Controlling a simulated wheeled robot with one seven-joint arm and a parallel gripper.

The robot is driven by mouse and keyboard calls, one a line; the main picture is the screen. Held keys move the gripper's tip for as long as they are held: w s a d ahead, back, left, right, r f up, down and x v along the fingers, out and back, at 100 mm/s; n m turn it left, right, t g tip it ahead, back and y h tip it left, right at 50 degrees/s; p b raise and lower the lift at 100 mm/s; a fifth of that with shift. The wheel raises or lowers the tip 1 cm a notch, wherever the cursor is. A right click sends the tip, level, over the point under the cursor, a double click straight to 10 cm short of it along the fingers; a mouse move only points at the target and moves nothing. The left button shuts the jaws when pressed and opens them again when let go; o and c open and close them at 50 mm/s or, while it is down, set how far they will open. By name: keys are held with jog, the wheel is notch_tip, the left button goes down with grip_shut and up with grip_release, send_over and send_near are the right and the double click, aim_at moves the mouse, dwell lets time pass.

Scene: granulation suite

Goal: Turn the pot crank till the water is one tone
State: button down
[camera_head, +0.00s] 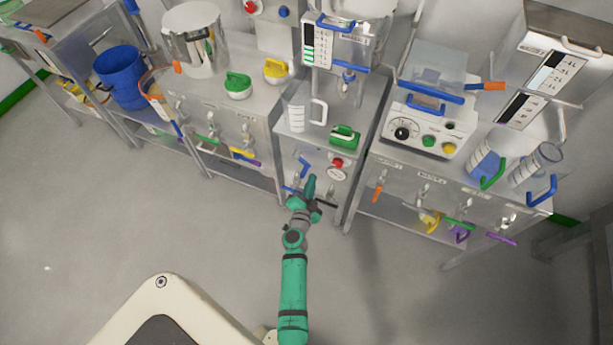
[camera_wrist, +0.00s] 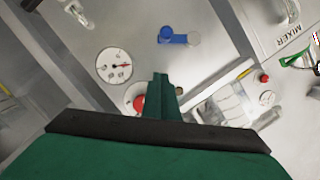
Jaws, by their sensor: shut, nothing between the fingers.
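My gripper (camera_head: 309,187) is shut and empty, in front of the middle cabinet's front panel. Its closed fingers also show in the wrist view (camera_wrist: 160,82), overlapping the red button (camera_wrist: 140,102); I cannot tell whether they touch it. A steel pot (camera_head: 190,38) stands on the left counter, well up and left of my gripper, with an orange knob (camera_head: 177,67) low on its side. I cannot make out which part is its crank. The water inside is not clearly visible. A blue handle (camera_wrist: 178,37) on the panel is beside the fingers and apart from them.
A round gauge (camera_wrist: 114,66) is on the panel. A blue bucket (camera_head: 121,76) stands left of the pot. Valves with coloured handles stick out along the cabinet fronts. The floor (camera_head: 110,220) is open.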

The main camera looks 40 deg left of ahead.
jog(key=shift+w+a+f, duration=0.4)
jog(key=shift+a+f, duration=0.2)
jog(key=shift+a, duration=0.1)
jog(key=shift+w+a+f, duration=0.4)
jog(key=shift+a+f, duration=0.15)
jog(key=shift+a, duration=0.1)
jog(key=shift+w+a+f, duration=0.4)
jog(key=shift+a+f, duration=0.2)
jog(key=shift+a, duration=0.1)
